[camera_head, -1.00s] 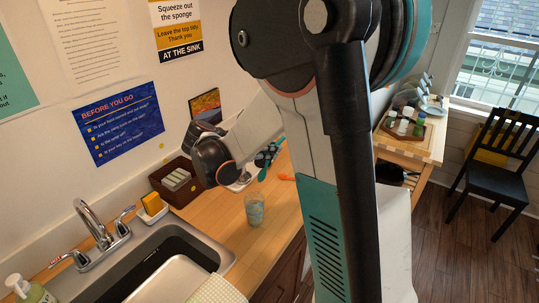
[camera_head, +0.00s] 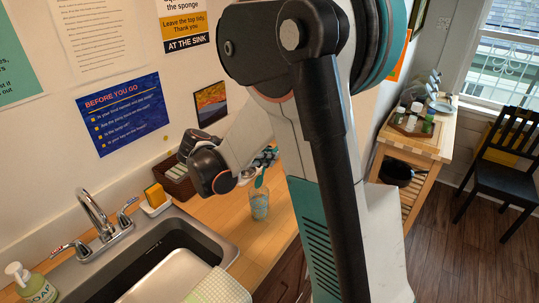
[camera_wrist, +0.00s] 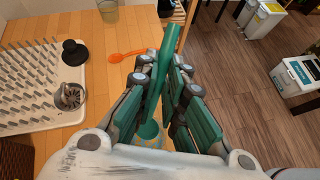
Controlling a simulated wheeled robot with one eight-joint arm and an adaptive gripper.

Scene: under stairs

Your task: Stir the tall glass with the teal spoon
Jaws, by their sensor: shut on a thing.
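The tall glass (camera_head: 259,207) stands upright on the wooden counter, right of the sink. My gripper (camera_head: 266,158) is above it, shut on the teal spoon (camera_head: 260,178), whose lower end is at the glass's mouth in the head view. I cannot tell how far it reaches inside. In the wrist view my gripper (camera_wrist: 160,90) has the teal spoon (camera_wrist: 168,58) between its teal finger pads, its round end low in the picture. Some pale, clear rim shows around that end, mostly hidden by my gripper.
An orange spoon (camera_wrist: 130,54) lies on the counter near a white peg rack (camera_wrist: 38,85). Another glass (camera_wrist: 108,8) stands farther off. The sink (camera_head: 150,262), a brown basket (camera_head: 178,182) and a sponge holder (camera_head: 156,203) are left of the tall glass. The wall runs behind.

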